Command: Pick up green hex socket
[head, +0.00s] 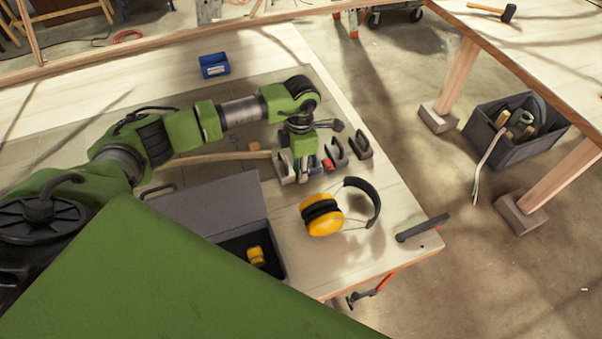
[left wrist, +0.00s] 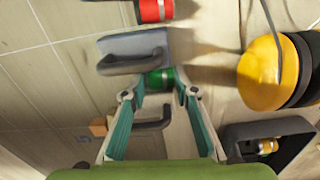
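The green hex socket (left wrist: 160,79) shows in the left wrist view as a short green cylinder with a shiny metal end, lying against a grey, handled tool (left wrist: 135,52). My left gripper (left wrist: 158,92) is open, with its two teal fingers on either side of the socket. I cannot tell whether the fingertips touch it. My right gripper is in neither view.
A red socket (left wrist: 155,10) lies beyond the grey tool. Yellow earmuffs (head: 322,215) and an open dark box (head: 215,195) stand close by on the table (head: 385,215). A blue bin (head: 214,65) sits farther back. The table's right edge is near.

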